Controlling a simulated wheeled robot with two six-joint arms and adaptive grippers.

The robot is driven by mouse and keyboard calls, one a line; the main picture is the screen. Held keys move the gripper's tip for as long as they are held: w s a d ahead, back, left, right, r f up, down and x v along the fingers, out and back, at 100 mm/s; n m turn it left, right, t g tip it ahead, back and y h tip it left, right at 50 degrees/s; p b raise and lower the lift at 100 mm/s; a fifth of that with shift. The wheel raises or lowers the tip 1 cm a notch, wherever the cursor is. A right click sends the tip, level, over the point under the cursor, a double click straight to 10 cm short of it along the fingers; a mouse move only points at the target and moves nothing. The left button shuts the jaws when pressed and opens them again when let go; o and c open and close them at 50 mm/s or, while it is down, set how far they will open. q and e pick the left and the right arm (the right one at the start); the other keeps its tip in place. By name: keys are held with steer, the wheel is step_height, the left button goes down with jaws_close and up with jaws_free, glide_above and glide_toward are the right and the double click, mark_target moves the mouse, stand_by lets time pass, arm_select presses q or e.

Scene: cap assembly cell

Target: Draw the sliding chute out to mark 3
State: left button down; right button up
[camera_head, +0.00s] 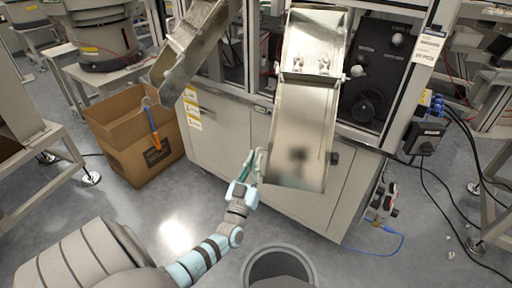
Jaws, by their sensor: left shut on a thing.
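The sliding chute (299,125) is a long, shiny metal trough in the middle of the head view. It slopes down out of the machine cabinet toward me, with its lower end over the floor. My left gripper (254,167) is at the lower left edge of the chute, shut on that edge. The fingertips are small in the picture, and the exact contact is hard to make out. A dark smudge or reflection shows on the chute's lower part. I cannot make out any numbered marks. My right gripper is not in view.
A second metal chute (190,52) slopes down at the upper left above an open cardboard box (124,160). An orange-handled tool (154,136) hangs at the box. A black panel with knobs (378,70) is right of the chute.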

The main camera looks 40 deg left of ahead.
arm_select(q)
steer(key=shift+s+d+f, duration=0.1)
steer(key=shift+s+f, duration=0.15)
steer(key=c, duration=2)
jaws_free()
steer(key=v, duration=1.2)
